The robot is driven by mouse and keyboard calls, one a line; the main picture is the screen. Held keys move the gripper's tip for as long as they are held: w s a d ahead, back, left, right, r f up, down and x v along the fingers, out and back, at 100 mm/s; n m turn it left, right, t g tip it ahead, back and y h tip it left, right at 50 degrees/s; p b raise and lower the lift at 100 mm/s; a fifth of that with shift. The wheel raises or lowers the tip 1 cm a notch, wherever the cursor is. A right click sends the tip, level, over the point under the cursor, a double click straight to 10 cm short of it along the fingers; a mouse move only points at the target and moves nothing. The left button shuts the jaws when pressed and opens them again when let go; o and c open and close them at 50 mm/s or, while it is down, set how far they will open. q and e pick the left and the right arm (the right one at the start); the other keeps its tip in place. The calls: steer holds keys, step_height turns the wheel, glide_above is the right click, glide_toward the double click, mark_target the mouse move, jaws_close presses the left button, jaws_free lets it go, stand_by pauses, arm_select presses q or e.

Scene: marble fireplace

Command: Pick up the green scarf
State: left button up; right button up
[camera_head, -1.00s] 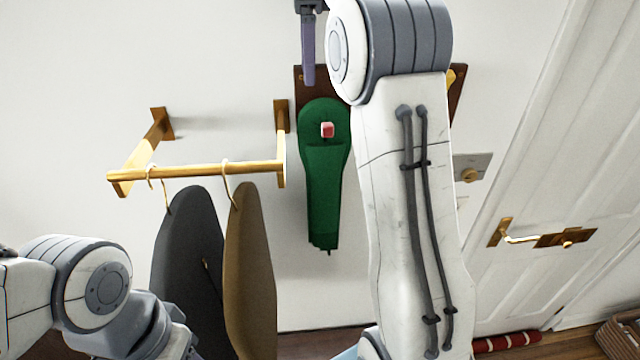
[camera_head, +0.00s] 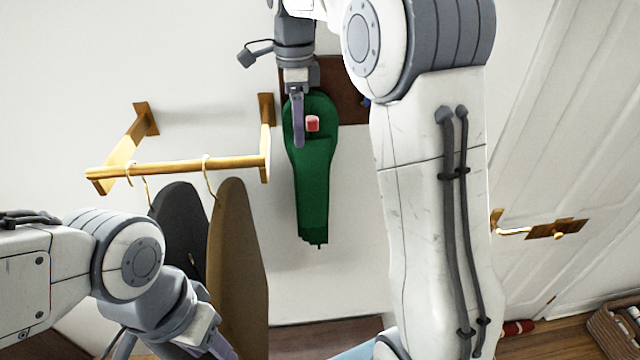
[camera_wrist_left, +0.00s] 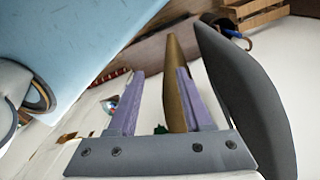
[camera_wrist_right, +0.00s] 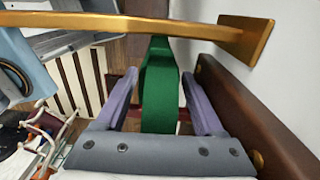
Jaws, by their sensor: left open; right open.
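The green scarf (camera_head: 316,185) hangs on the wall from a peg with a red end (camera_head: 312,123) on a dark wooden board (camera_head: 350,88). My right gripper (camera_head: 298,143) is at the scarf's upper part, pointing down, with one finger showing in front of its left side. In the right wrist view, its open fingers stand on either side of the scarf (camera_wrist_right: 160,85); I cannot tell whether they touch it. My left gripper is low at the left, mostly cut off in the head view; its open fingers (camera_wrist_left: 160,72) show in the left wrist view, empty.
A brass rail (camera_head: 180,168) sticks out left of the scarf, with a dark garment (camera_head: 180,225) and a brown one (camera_head: 238,265) hanging from it. The rail also crosses the right wrist view (camera_wrist_right: 140,25). A white door (camera_head: 575,130) with a brass handle is at the right.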

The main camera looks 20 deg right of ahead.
steer(key=shift+a+f, duration=0.1)
steer(key=shift+f, duration=0.65)
jaws_close()
